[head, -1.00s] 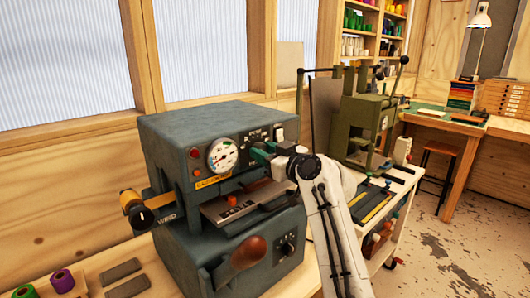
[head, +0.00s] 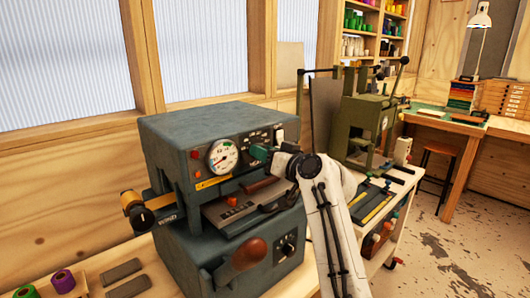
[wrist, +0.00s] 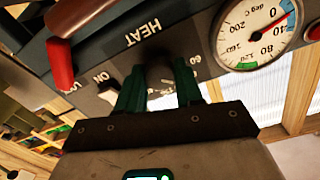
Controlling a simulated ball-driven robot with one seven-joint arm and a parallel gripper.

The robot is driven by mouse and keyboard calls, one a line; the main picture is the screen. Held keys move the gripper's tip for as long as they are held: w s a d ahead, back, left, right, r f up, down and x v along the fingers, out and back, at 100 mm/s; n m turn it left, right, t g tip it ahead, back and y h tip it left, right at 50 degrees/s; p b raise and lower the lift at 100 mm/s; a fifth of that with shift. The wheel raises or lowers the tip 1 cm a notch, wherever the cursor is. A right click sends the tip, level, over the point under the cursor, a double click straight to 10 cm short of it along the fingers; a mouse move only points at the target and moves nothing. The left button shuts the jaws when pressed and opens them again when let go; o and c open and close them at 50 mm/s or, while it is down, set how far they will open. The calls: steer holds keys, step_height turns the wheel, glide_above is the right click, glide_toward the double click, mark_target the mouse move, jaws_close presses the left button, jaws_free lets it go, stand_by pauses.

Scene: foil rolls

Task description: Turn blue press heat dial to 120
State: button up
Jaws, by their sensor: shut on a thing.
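The blue press (head: 205,130) is a dark blue-grey machine standing on the bench in the head view. My gripper (head: 261,153) reaches its front panel from the right, and the arm hides much of the dial there. In the wrist view, which shows the panel upside down, the green fingers of my gripper (wrist: 160,82) are shut on the dark heat dial (wrist: 160,74), one on each side. The word HEAT and a 60 mark are readable near it. Other scale marks are partly covered by the fingers, so the dial's setting cannot be read.
A round temperature gauge (wrist: 257,32) is beside the dial in the wrist view, with a red light at the edge. A white ON switch (wrist: 108,88) and a red lever (wrist: 60,65) are on the other side. A green press (head: 365,120) stands farther right.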

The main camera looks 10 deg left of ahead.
steer(key=m+p, duration=0.1)
steer(key=m, duration=0.2)
steer(key=shift+r+m, duration=0.1)
steer(key=shift+m, duration=0.3)
steer(key=m+p, duration=0.2)
steer(key=m, duration=0.1)
steer(key=m+p, duration=0.2)
steer(key=m, duration=0.3)
steer(key=shift+m+g+p, duration=0.3)
steer(key=o, duration=1)
steer(key=shift+o, duration=0.2)
steer(key=b+v, duration=0.2)
steer(key=v, duration=0.8)
steer(key=shift+s+d+f, duration=0.2)
steer(key=shift+d+f, duration=0.05)
steer(key=shift+d, duration=0.15)
